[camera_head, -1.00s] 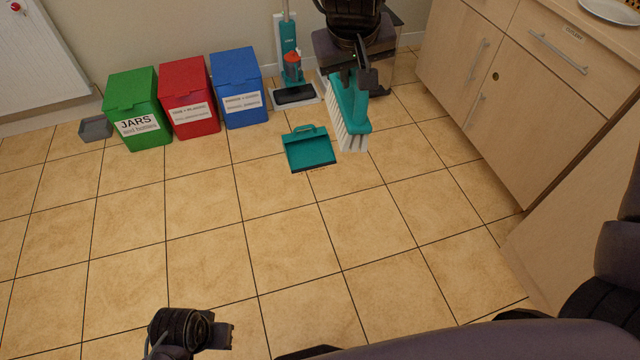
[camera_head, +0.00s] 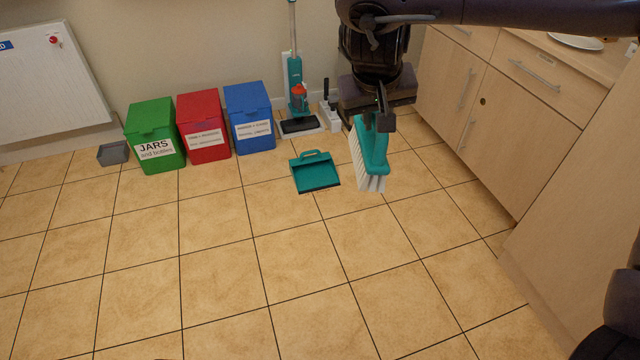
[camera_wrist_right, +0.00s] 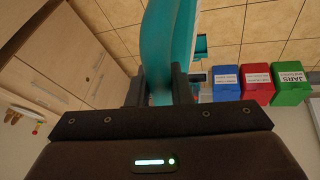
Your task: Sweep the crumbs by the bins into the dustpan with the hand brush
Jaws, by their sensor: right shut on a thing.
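My right gripper (camera_head: 382,116) is shut on the teal hand brush (camera_head: 374,150), whose white bristles hang down. The brush is right of the dustpan and apart from it; I cannot tell whether the bristles touch the floor. In the right wrist view the teal brush (camera_wrist_right: 157,50) stands between the fingers. The teal dustpan (camera_head: 316,174) lies on the tiles in front of the blue bin (camera_head: 250,118), a little to its right. The red bin (camera_head: 204,126) and green bin (camera_head: 155,136) stand to its left. I cannot make out crumbs. My left gripper is out of view.
A teal upright sweeper (camera_head: 296,90) on a pale base stands by the wall, right of the blue bin. A grey tray (camera_head: 113,153) lies left of the green bin. Wooden cabinets (camera_head: 510,130) bound the right side. The tiled floor (camera_head: 215,270) in front is clear.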

